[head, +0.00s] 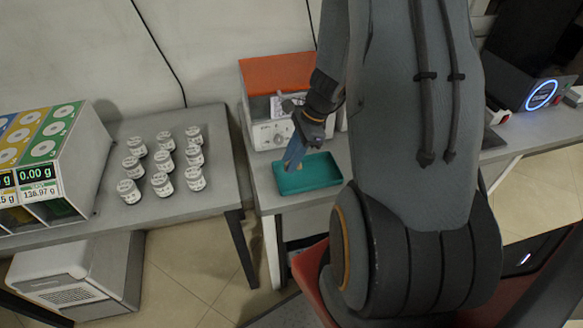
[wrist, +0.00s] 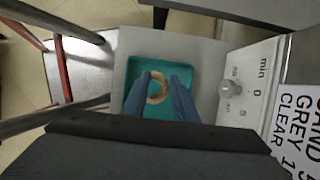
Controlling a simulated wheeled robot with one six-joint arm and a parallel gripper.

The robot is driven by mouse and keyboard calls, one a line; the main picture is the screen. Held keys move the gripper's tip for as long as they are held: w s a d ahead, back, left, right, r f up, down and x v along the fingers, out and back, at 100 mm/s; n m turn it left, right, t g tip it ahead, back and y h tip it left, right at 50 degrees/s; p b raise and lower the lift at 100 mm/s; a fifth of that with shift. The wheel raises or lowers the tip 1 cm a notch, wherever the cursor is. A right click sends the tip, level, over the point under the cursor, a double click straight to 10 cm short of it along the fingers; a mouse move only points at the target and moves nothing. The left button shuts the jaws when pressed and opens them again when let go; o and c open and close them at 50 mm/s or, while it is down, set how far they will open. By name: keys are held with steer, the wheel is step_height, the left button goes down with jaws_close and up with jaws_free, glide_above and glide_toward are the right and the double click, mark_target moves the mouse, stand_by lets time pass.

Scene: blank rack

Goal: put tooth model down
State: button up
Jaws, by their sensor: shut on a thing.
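The tooth model (wrist: 157,87) is a small tan, horseshoe-shaped piece, seen in the wrist view between the blue fingertips of my gripper (wrist: 159,84). My gripper (head: 293,165) is shut on it and points down over the teal tray (head: 308,180). The teal tray also shows behind the model in the wrist view (wrist: 143,66). I cannot tell whether the model touches the tray floor. The tray looks otherwise empty.
A white machine with an orange top (head: 276,75) stands right behind the tray. Its dial (wrist: 231,89) shows in the wrist view. To the left, several white-lidded jars (head: 162,183) stand on a grey table beside a dispenser rack (head: 50,150).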

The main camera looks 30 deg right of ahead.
steer(key=shift+f+p, duration=0.3)
steer(key=shift+f, duration=1.85)
steer(key=shift+f, duration=0.1)
steer(key=o, duration=1)
